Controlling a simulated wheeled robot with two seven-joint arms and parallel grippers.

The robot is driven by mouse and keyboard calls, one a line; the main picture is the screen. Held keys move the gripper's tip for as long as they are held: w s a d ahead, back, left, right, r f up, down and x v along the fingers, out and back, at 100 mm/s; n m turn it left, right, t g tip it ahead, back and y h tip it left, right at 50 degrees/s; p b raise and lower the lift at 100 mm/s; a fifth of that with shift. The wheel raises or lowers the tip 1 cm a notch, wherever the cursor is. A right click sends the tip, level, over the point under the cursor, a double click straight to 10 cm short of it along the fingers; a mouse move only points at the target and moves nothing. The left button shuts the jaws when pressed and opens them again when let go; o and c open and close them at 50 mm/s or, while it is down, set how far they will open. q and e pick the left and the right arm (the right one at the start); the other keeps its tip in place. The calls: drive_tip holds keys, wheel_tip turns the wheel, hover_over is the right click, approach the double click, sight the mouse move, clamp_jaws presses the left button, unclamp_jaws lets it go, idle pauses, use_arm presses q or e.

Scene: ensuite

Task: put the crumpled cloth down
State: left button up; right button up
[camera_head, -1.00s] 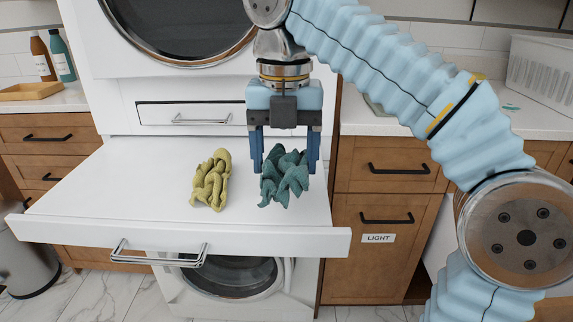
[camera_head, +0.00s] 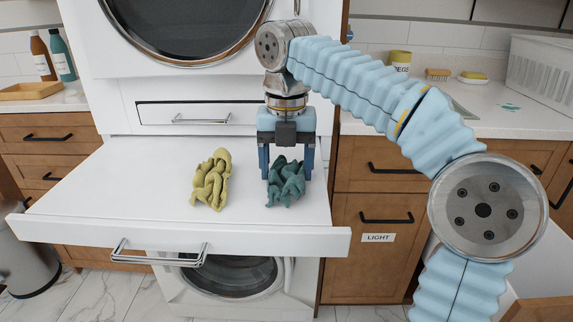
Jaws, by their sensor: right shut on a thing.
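A crumpled teal cloth (camera_head: 286,184) is at the right part of the white pull-out shelf (camera_head: 110,205). My right gripper (camera_head: 286,172) points down over it, with its blue fingers shut on the cloth from both sides. The cloth's underside is at or very near the shelf surface; I cannot tell whether it rests there. A crumpled yellow cloth (camera_head: 211,181) lies on the shelf to the left of the teal one, apart from it. My left gripper does not show.
A washer (camera_head: 235,278) is below the shelf and a dryer door (camera_head: 185,25) above. Wooden drawers marked LIGHT (camera_head: 377,238) stand at right. The counter holds a PEGS pot (camera_head: 399,60), a brush (camera_head: 438,74) and a white basket (camera_head: 540,70). The shelf's left half is clear.

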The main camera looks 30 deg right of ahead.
sight(287, 163)
drive_tip(key=shift+f, duration=0.25)
drive_tip(key=o, duration=1.1)
drive_tip(key=shift+f+b, duration=0.15)
drive_tip(key=shift+b, duration=0.5)
drive_tip(key=r+p, duration=0.1)
drive_tip(key=r, duration=0.2)
drive_tip(key=r+p, duration=0.1)
drive_tip(key=r, duration=0.2)
drive_tip(key=shift+s+a+r+p, duration=0.1)
drive_tip(key=shift+s+r+p, duration=0.1)
drive_tip(key=shift+p, duration=0.2)
drive_tip(key=shift+r, duration=0.8)
